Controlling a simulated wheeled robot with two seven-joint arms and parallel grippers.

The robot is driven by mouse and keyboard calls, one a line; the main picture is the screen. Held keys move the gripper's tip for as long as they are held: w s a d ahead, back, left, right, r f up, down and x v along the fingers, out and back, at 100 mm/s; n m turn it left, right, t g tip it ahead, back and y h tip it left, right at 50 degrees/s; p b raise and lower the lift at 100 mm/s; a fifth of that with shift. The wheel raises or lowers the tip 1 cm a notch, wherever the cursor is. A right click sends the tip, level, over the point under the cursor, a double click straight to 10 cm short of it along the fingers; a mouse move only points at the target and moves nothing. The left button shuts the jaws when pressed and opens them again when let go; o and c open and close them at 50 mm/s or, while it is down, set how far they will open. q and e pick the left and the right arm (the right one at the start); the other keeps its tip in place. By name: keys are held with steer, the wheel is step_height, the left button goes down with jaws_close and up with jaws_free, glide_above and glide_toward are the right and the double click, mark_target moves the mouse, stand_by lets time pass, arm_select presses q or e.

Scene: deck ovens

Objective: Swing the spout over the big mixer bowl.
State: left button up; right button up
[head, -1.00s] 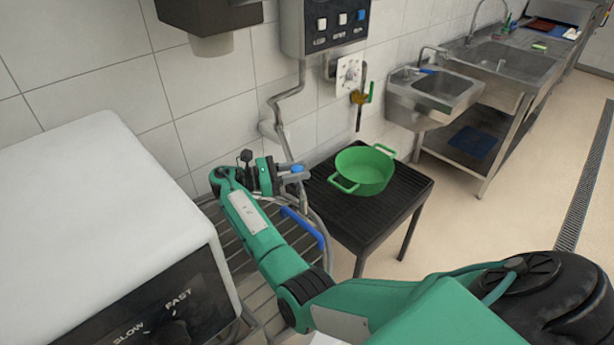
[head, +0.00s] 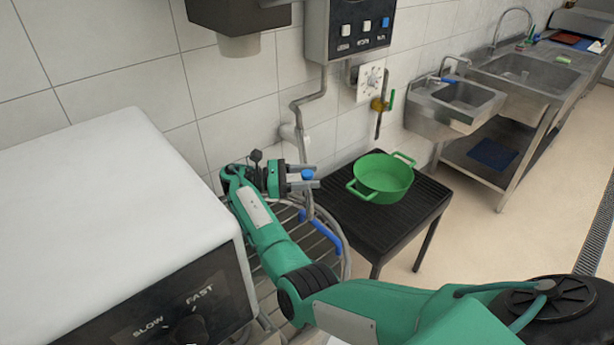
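The grey spout pipe (head: 299,145) comes down the wall from a control box, and its lower part drops past my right gripper (head: 304,177). A blue knob (head: 307,174) on it sits between the grey fingers, which look shut on it. The big mixer bowl shows only in part, at the right side of the white mixer (head: 110,180). Curved wire bars (head: 318,250) and a blue bar (head: 322,233) show there. My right arm and the mixer hide the rest, so where the spout's mouth points cannot be told. My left gripper is not in view.
A green pot (head: 384,178) stands on a black slatted table (head: 380,230) just right of the gripper. The control box (head: 348,30) and a yellow valve with a green lever (head: 383,104) are on the wall. Sinks (head: 455,100) line the right.

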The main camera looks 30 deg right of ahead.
steer(key=shift+r, duration=0.2)
step_height(320, 180, up, 20)
steer(key=b, duration=0.1)
steer(key=shift+f+b, duration=0.15)
steer(key=shift+b, duration=0.25)
